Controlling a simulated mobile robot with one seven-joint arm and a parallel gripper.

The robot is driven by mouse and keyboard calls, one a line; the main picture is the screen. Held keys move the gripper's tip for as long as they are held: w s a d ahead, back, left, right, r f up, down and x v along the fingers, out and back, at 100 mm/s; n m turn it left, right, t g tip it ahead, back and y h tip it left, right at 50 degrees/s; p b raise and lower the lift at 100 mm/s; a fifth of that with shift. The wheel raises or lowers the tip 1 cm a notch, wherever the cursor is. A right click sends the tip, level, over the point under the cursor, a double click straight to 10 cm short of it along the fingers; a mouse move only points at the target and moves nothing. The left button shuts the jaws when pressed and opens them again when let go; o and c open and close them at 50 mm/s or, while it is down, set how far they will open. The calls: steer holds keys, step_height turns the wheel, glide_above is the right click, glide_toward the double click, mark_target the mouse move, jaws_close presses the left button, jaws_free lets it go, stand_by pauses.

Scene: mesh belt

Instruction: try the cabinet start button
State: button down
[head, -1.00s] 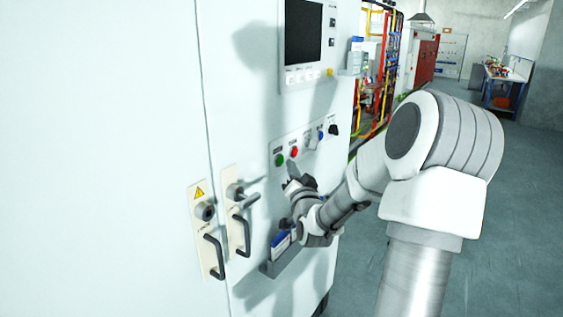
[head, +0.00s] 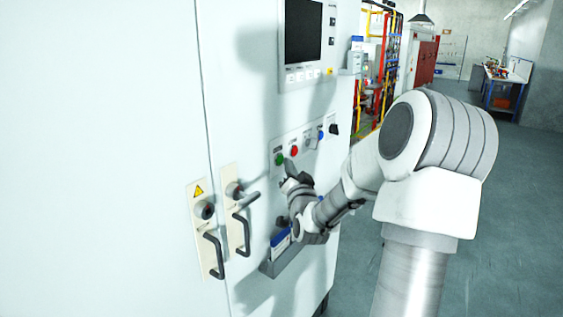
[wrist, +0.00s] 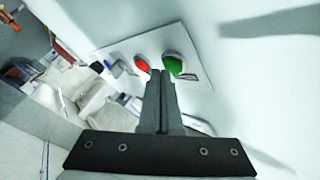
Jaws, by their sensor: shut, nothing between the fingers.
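The green button (head: 279,159) is at the left end of a button row on the white cabinet (head: 262,50). It also shows in the wrist view (wrist: 174,65), just beyond and right of my fingertips. The red button (head: 293,150) sits beside it and appears in the wrist view (wrist: 142,65) just left of the fingertips. My gripper (head: 288,163) is shut and empty, with its tips close to the green button, slightly below and right of it in the head view. In the wrist view the closed fingers (wrist: 161,73) point between the two buttons. I cannot tell whether they touch the panel.
A blue button (head: 321,134) and a black selector (head: 333,129) continue the row to the right. Below are door handles (head: 213,252) and a grey document holder (head: 283,260). A dark screen (head: 303,30) is above. The floor to the right is open.

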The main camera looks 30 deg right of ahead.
steer(key=shift+w+a+b, duration=0.2)
steer(key=shift+w+b, duration=0.1)
steer(key=shift+w, duration=0.15)
stand_by(0.8)
steer(key=shift+s, duration=0.1)
steer(key=shift+s+d, duration=0.3)
steer(key=shift+s, duration=0.4)
steer(key=s, duration=0.1)
steer(key=s+d, duration=0.1)
steer(key=s, duration=0.1)
steer(key=s+d, duration=0.1)
steer(key=shift+s, duration=0.35)
steer(key=shift+a, duration=0.1)
stand_by(0.5)
